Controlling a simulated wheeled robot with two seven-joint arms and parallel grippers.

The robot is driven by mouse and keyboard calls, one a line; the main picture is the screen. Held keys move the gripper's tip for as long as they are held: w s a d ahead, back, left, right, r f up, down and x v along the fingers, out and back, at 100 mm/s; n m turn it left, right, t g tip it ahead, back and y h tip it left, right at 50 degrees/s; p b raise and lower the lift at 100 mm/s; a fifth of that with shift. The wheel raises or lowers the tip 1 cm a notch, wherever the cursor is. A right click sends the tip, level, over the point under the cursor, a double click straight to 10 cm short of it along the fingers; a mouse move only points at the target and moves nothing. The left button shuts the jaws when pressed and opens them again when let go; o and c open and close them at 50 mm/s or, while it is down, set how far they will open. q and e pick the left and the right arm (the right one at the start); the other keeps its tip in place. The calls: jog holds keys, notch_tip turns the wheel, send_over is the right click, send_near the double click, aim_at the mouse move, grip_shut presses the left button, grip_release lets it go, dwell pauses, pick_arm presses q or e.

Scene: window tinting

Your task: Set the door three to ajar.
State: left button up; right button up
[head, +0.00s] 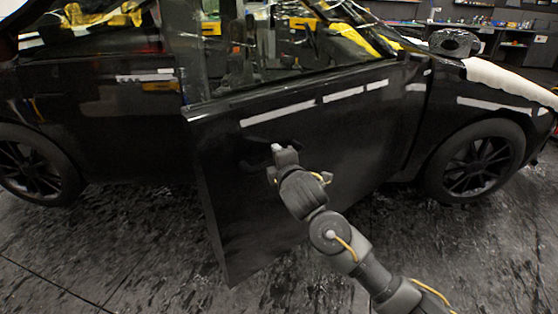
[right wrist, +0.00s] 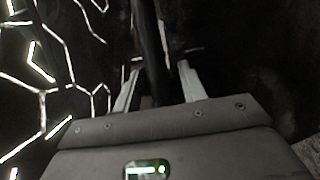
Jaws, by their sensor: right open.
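A black car door (head: 235,190) stands partly open in the head view. Its free left edge is swung out from the car body, and its right side meets the body near the front wheel. I see no number on it, so I cannot tell if it is door three. My right gripper (head: 279,150) is in front of the door's outer face, below the pale reflection strip. In the right wrist view my right gripper (right wrist: 159,68) has its two fingers apart. A dark upright bar or edge shows between them; I cannot tell whether they touch it. My left gripper is not in view.
The rear door (head: 100,125) looks shut, left of the open one. The front wheel (head: 478,160) is at the right and the rear wheel (head: 35,165) at the left. Free dark floor (head: 130,240) lies in front of the car. A workbench (head: 500,32) stands behind.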

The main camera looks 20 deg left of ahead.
jog(key=shift+s+d, duration=0.1)
jog(key=v, duration=1)
jog(key=shift+s+d, duration=0.15)
jog(key=shift+s, duration=0.1)
